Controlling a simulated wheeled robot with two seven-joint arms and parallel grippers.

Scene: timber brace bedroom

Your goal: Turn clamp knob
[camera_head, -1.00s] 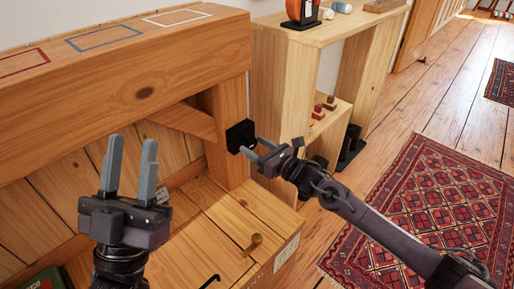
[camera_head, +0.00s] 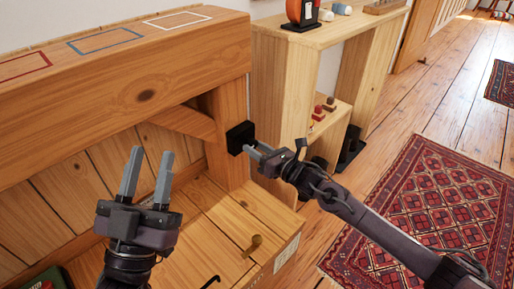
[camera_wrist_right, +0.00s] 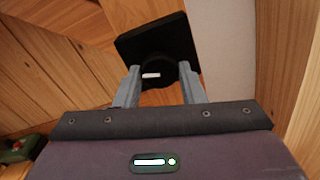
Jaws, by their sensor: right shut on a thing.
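The clamp knob (camera_wrist_right: 160,74) is a round black knob with a white mark, on a square black plate (camera_wrist_right: 133,46) fixed to the timber post. In the head view the plate (camera_head: 240,137) shows on the post's right side, and the knob is mostly hidden by my gripper. My right gripper (camera_head: 254,150) is at the plate. In the right wrist view its two grey fingers (camera_wrist_right: 160,88) stand on either side of the knob, shut on it. My left gripper (camera_head: 149,176) is open and empty, pointing up in front of the timber brace.
A thick beam (camera_head: 130,75) with coloured outlines runs above. A wooden shelf unit (camera_head: 280,95) stands just behind my right gripper. A red rug (camera_head: 420,210) lies on the floor at right.

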